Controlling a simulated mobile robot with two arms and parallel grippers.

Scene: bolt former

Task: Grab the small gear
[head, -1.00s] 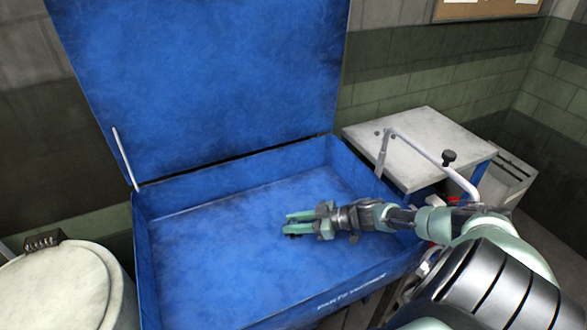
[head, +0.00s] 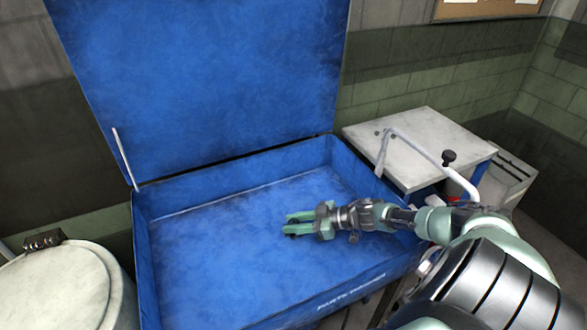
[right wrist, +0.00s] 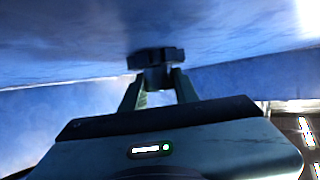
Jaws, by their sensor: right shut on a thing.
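My right gripper (head: 291,223) reaches in from the right over the floor of the blue parts washer basin (head: 190,240). In the right wrist view, its two green fingers (right wrist: 158,84) are shut on a small dark gear (right wrist: 157,57) at their tips. The gear is dark and shadowed there, so its teeth show only roughly. In the head view, only a small dark bit shows at the fingertips, and the fingers hide the rest. I cannot tell whether the gear touches the basin floor. My left gripper is out of view.
The basin's lid (head: 210,80) stands open at the back. The basin's walls surround my gripper, and the floor to its left is clear. A white-topped table (head: 425,140) and a pale bent tube (head: 430,152) stand at the right. A pale round drum (head: 60,290) stands at the left.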

